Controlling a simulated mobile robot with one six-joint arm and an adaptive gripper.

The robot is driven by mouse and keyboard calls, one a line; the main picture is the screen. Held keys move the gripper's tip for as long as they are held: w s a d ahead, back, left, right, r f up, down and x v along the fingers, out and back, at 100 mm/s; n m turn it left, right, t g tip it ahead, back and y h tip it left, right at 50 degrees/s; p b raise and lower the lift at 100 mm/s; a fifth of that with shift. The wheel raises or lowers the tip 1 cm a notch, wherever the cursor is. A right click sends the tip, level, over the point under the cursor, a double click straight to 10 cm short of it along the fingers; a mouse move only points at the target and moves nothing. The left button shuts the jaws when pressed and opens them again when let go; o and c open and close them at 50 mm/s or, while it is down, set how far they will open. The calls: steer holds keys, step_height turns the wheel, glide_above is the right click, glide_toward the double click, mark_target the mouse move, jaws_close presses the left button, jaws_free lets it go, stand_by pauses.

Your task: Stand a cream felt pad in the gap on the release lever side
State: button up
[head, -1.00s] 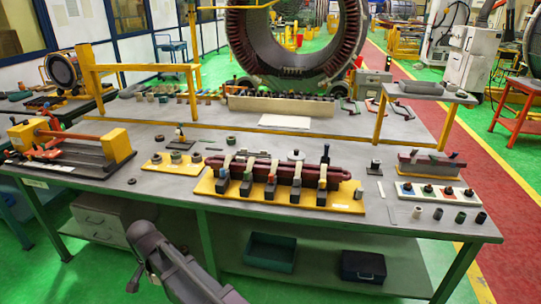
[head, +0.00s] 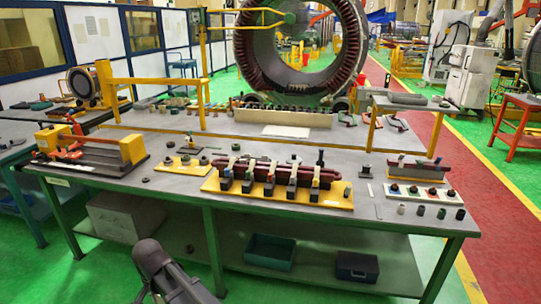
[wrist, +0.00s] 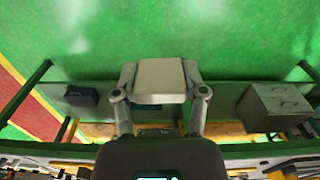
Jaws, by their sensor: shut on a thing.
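My gripper (wrist: 159,82) is shut on a pale cream pad (wrist: 159,77), held flat-faced between the two fingers in the wrist view, over green floor and away from the bench top. In the head view, an orange and yellow fixture with a red lever-like part (head: 72,146) stands at the left end of the bench. A dark red coil (head: 270,171) lies in a yellow-based holder (head: 215,184) with several black blocks and cream strips. I cannot tell which gap is on the release lever side. My arm shows at the bottom of the head view; its fingers are not clear there.
The grey bench (head: 130,195) runs across the view, with a lower shelf holding a green bin (head: 270,252) and a dark box (head: 357,267). A strip with several coloured pieces (head: 418,194) is at the right. Green floor lies clear in front.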

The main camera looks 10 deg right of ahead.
steer(key=shift+s+a, duration=0.1)
steer(key=shift+s, duration=0.35)
steer(key=shift+w, duration=0.15)
steer(key=shift+w+d, duration=0.1)
steer(key=shift+d, duration=0.15)
